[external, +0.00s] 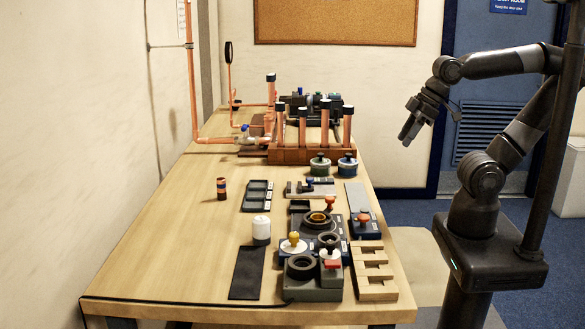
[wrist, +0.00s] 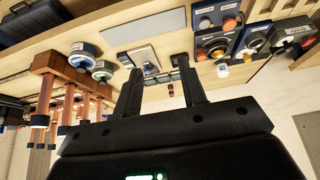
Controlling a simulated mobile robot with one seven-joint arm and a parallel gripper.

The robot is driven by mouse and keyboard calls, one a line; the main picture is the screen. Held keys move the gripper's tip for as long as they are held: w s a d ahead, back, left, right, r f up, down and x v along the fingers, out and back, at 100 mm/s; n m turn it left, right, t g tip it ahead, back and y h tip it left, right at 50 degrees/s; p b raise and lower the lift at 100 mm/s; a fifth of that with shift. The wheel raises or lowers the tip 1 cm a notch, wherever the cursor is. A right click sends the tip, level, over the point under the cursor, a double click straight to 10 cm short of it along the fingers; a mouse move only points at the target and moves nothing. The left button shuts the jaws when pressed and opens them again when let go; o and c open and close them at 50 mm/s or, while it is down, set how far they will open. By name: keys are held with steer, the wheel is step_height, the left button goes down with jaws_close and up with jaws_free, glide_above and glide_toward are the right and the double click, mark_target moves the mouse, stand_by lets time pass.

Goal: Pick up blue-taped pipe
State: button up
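Several upright copper pipes stand in a wooden rack (external: 290,155) toward the far end of the workbench. Their tops have dark bands, for example the tall pipe (external: 325,122) and the right pipe (external: 347,128). I cannot tell for sure which band is blue tape. In the wrist view the rack (wrist: 62,67) and pipes (wrist: 53,105) show at the left, turned upside down. My gripper (external: 407,132) hangs in the air right of the bench, apart from the pipes. Its fingers (wrist: 158,68) are spread with nothing between them.
Two round tins (external: 320,166) stand just in front of the rack. A short banded cylinder (external: 221,188) stands alone at the left. Dark fixtures with knobs (external: 320,240) and a wooden slotted block (external: 373,270) fill the near right. The bench's left side (external: 170,240) is mostly clear.

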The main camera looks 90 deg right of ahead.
steer(key=shift+o, duration=1.1)
steer(key=w+r, duration=0.4)
steer(key=w, duration=0.7)
steer(key=g, duration=0.1)
glide_above(220, 188)
steer(key=s+d, duration=0.1)
steer(key=s, duration=0.3)
step_height(220, 188, down, 12)
steer(key=x, duration=1.1)
steer(key=shift+d+f, duration=0.2)
